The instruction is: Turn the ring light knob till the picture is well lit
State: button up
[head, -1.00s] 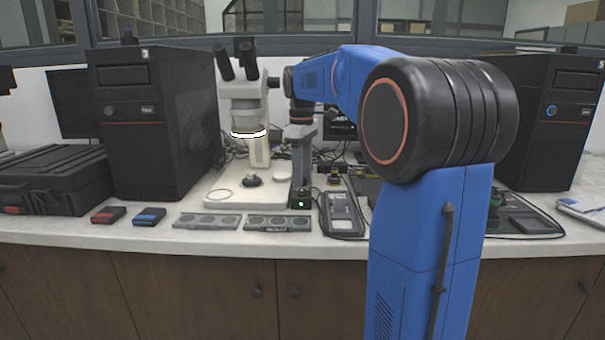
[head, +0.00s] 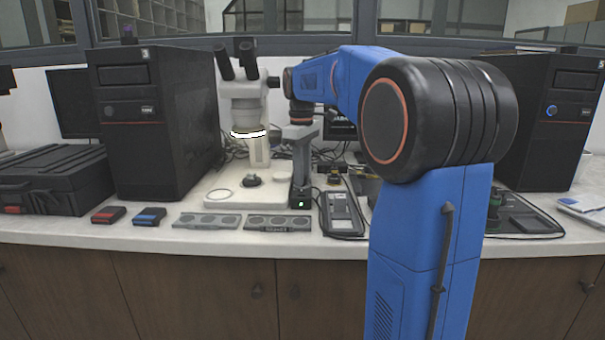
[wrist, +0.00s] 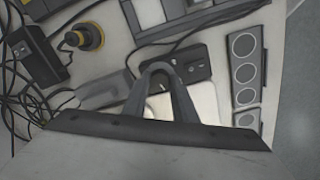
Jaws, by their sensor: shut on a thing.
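The ring light control box (head: 300,202), small and black with a green lamp, stands at the front right of the microscope base. It also shows in the wrist view (wrist: 188,64). My gripper (wrist: 160,72) points down over it, with its fingers shut on the ring light knob; the fingers hide the knob. In the head view my gripper (head: 301,185) stands upright over the box. The ring light (head: 249,133) glows white under the microscope (head: 243,98). A screen (head: 338,126) behind my arm is mostly covered, so its picture cannot be judged.
A handheld meter (head: 341,213) lies just right of the box. Cables run behind. A black computer tower (head: 150,122) stands left and another (head: 550,115) right.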

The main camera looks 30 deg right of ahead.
jog(key=m, duration=1)
jog(key=shift+m, duration=0.3)
dwell(0.4)
jog(key=o, duration=1)
jog(key=shift+o, duration=0.2)
jog(key=shift+r, duration=0.15)
notch_tip(320, 180, up, 17)
jog(key=shift+w+a, duration=0.15)
jog(key=shift+a, duration=0.15)
dwell(0.8)
